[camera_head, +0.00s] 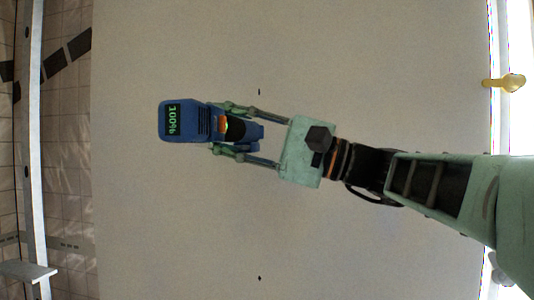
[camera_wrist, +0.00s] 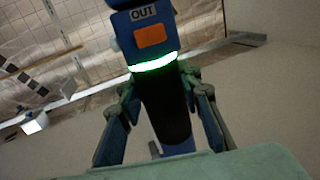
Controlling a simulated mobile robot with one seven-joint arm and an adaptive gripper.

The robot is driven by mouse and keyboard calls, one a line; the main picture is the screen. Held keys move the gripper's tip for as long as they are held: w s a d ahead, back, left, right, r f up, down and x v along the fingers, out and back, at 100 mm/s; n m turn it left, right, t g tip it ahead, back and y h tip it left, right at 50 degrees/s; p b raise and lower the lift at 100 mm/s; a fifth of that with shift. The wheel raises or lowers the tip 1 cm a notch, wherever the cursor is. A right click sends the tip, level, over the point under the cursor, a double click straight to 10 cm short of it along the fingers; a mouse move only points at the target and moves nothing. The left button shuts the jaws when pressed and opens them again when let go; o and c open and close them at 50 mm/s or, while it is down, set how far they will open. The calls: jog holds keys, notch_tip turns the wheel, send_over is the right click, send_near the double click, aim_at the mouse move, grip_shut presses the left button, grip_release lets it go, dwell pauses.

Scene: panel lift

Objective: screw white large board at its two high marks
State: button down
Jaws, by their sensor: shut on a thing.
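The white large board (camera_head: 330,50) fills most of the head view. It also shows in the wrist view (camera_wrist: 265,85). Two small dark marks show on it, one above my gripper (camera_head: 259,91) and one near the bottom edge (camera_head: 259,278). My gripper (camera_head: 228,131) is shut on a blue power screwdriver (camera_head: 185,121), whose display reads 100%. In the wrist view the screwdriver (camera_wrist: 160,90) has a black grip between the fingers, a lit green ring, an orange button and an "OUT" label. Its tip is not clearly seen, and I cannot tell any contact with the board.
A pale metal post (camera_head: 37,150) and tiled foil-like wall (camera_head: 65,190) lie left of the board. A brass-coloured knob (camera_head: 503,83) sits at the right edge by a bright strip. My arm comes in from the right, across the board's middle.

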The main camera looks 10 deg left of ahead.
aim_at(240, 128)
jog(key=shift+w+r+p, duration=0.25)
jog(key=shift+r+p, duration=0.4)
jog(key=shift+w+d+f+p, duration=0.15)
jog(key=shift+w+p, duration=0.55)
jog(key=shift+w, duration=0.5)
jog(key=shift+f, duration=0.1)
jog(key=shift+d+b, duration=0.1)
jog(key=shift+b, duration=0.2)
jog(key=shift+w+d, duration=0.15)
jog(key=shift+w, duration=0.9)
dwell(2.5)
jog(key=shift+s+f+b, duration=0.1)
jog(key=shift+s+b, duration=0.5)
jog(key=shift+s, duration=0.15)
jog(key=shift+s+a+b, duration=0.15)
jog(key=shift+s+b, duration=0.25)
jog(key=shift+s, duration=0.35)
jog(key=shift+s+a+b, duration=0.15)
jog(key=shift+s+b, duration=0.25)
jog(key=shift+s, duration=0.35)
jog(key=shift+r, duration=0.25)
